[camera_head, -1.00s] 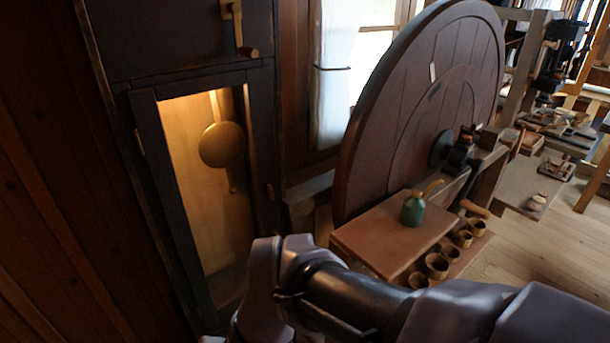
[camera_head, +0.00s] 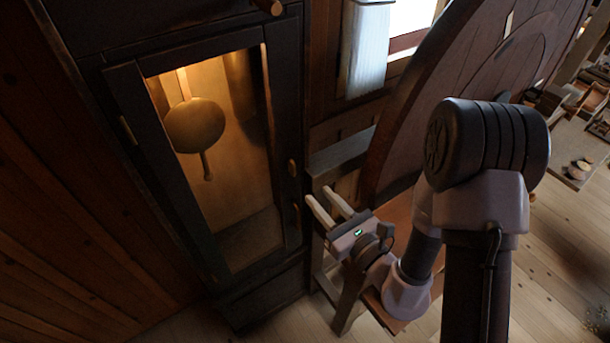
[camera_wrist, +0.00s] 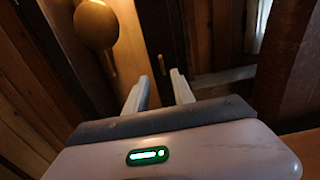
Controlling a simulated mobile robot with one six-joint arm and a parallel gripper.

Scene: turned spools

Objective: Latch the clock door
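The clock door (camera_head: 168,172) is a dark wooden frame around a lit opening, with a brass hinge on its left side. It looks flush or nearly so with the case; I cannot tell if it is slightly ajar. The round pendulum bob (camera_head: 194,125) shows through the opening and in the wrist view (camera_wrist: 96,24). My gripper (camera_head: 317,193) is open and empty, its two pale fingers pointing toward the case, just right of the brass pieces. The fingers also show in the wrist view (camera_wrist: 160,76).
A big dark wooden wheel (camera_head: 430,100) stands right of the clock, partly behind my arm. A bench (camera_head: 400,222) lies below it, close to my gripper. A pale cloth (camera_head: 368,50) hangs by the window. Floor shows at lower right.

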